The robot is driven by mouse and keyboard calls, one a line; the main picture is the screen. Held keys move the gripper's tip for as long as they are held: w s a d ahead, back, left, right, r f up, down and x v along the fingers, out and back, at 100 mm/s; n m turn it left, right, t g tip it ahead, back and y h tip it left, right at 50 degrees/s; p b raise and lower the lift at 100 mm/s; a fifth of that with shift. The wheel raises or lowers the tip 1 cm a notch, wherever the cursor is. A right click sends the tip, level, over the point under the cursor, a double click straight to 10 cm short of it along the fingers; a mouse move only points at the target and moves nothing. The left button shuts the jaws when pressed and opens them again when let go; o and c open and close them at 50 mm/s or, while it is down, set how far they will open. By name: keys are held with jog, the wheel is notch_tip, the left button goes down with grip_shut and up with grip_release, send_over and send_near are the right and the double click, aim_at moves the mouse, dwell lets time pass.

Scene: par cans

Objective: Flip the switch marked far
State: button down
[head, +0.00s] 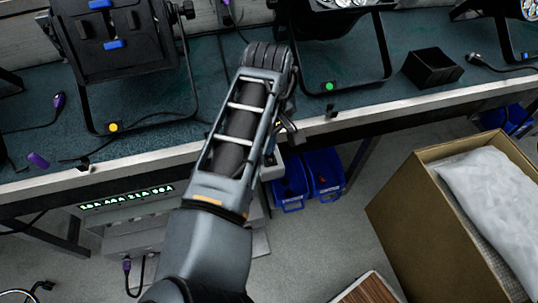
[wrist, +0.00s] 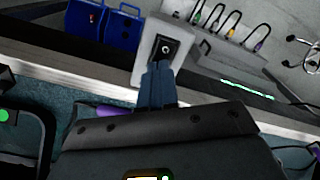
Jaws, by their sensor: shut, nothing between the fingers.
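A black switch (wrist: 165,48) with a light round mark sits on a pale plate (wrist: 147,66) at the bench's front edge in the wrist view. I cannot read any lettering on it. My gripper (wrist: 157,68) is shut and empty, its fingertips right at the lower edge of the switch in the picture. I cannot tell whether they touch it or which way the switch is set. In the head view my arm hides most of this spot; only part of a pale box (head: 270,168) shows beside it.
Blue bins (head: 323,172) hang under the bench, close by the switch. A lit green display (head: 127,199) is on a grey unit below the bench. Lamps on stands (head: 112,45) and a black open box (head: 432,68) stand on the bench. A cardboard box (head: 415,210) stands at right.

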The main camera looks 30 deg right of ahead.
jog(key=shift+f, duration=0.45)
dwell(0.3)
notch_tip(320, 180, up, 7)
jog(key=p, duration=0.7)
jog(key=shift+r, duration=0.1)
dwell(0.5)
